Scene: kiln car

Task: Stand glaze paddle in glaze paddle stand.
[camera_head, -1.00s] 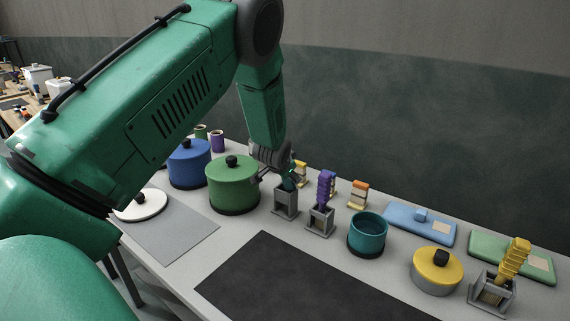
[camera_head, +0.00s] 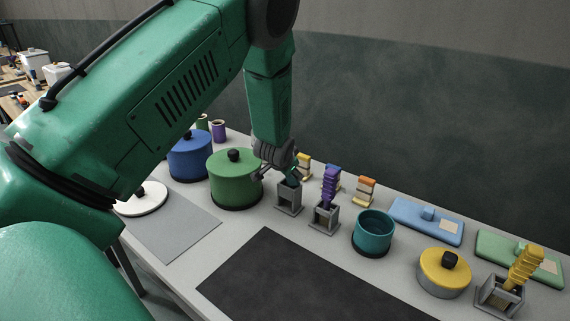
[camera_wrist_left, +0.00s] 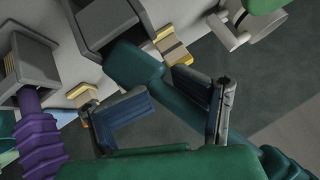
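The dark teal glaze paddle (camera_head: 293,174) shows only in part at the top of a grey stand (camera_head: 289,200). In the left wrist view the paddle (camera_wrist_left: 137,66) runs tilted from the mouth of the grey stand (camera_wrist_left: 103,22) and passes behind one finger. My left gripper (camera_head: 277,168) is just above and left of the stand, beside the green pot. In the left wrist view its fingers (camera_wrist_left: 160,98) are spread apart, with no clear grip on the paddle. The paddle's lower end is hidden by the stand. My right gripper is not in view.
A green lidded pot (camera_head: 234,180) stands close left of the stand. A purple-handled paddle (camera_head: 330,186) in a second grey stand is close right. A teal pot (camera_head: 373,232), yellow lidded pot (camera_head: 444,273) and yellow paddle (camera_head: 525,266) are farther right. A dark mat (camera_head: 300,282) lies clear in front.

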